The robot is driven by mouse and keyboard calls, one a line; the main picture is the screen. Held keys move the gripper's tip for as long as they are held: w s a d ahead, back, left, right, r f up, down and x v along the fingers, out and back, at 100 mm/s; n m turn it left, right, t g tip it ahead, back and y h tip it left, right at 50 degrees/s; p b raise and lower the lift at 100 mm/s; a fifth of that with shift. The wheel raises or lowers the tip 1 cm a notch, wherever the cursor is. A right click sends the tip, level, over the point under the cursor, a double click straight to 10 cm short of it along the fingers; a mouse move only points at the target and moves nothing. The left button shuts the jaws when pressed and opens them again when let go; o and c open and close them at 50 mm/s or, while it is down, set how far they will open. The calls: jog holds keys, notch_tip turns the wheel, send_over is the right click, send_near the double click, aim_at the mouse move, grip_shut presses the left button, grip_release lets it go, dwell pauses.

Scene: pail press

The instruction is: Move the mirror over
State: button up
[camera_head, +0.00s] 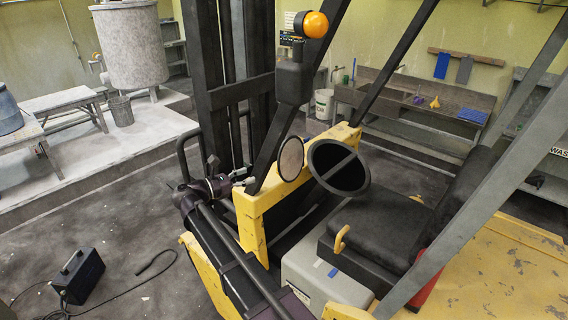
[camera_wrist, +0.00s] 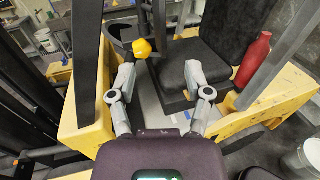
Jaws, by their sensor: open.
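A round mirror (camera_head: 291,159) with a dark rim and a dull grey-beige face stands in the head view beside a black post, just above the yellow cowl of a forklift. I cannot make it out in the wrist view. My gripper (camera_head: 245,179) is left of the mirror and a little lower in the head view, apart from it, near the foot of the post. In the wrist view my gripper (camera_wrist: 160,73) is open, its two grey fingers spread with nothing held between them.
The black steering wheel (camera_head: 313,158) is right of the mirror. The black post (camera_head: 270,143) rises close to my gripper, below an orange beacon (camera_head: 315,24). A black seat (camera_head: 385,235), a yellow lever (camera_head: 340,240) and a red bottle (camera_wrist: 255,62) are nearby.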

aim_at(277, 165)
jog(key=x, duration=1.3)
jog(key=shift+w+d, duration=0.25)
grip_shut()
